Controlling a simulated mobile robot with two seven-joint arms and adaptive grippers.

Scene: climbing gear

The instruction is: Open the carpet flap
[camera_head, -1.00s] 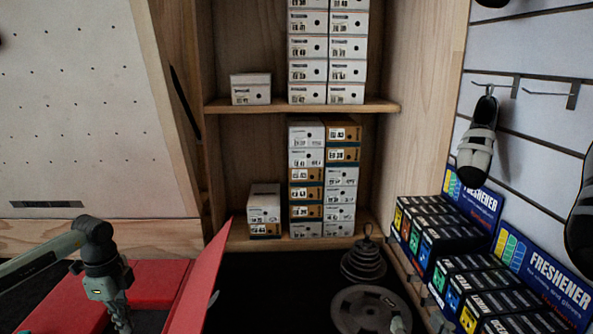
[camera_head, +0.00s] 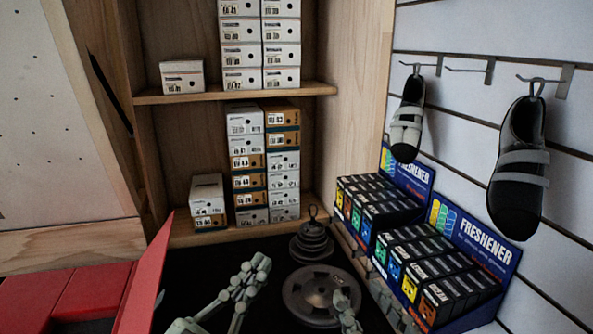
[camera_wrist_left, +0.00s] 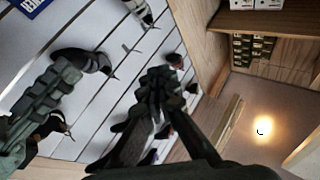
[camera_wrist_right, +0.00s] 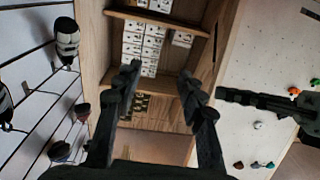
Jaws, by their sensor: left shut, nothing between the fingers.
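The red carpet flap (camera_head: 147,278) stands raised and tilted at the lower left of the head view, beside the red mat (camera_head: 78,297). Its lower part is cut off by the picture edge. My left gripper (camera_head: 257,267) points upward to the right of the flap, apart from it. Its fingers are together and empty, as the left wrist view (camera_wrist_left: 165,80) also shows. My right gripper (camera_head: 343,300) is at the bottom, in front of the weight plate. In the right wrist view its fingers (camera_wrist_right: 160,82) are spread with nothing between them.
A dark weight plate (camera_head: 310,290) and a stack of smaller weights (camera_head: 311,243) are on the black floor. A wooden shelf (camera_head: 235,94) holds shoe boxes. Freshener displays (camera_head: 465,240) and hanging climbing shoes (camera_head: 519,170) line the right wall.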

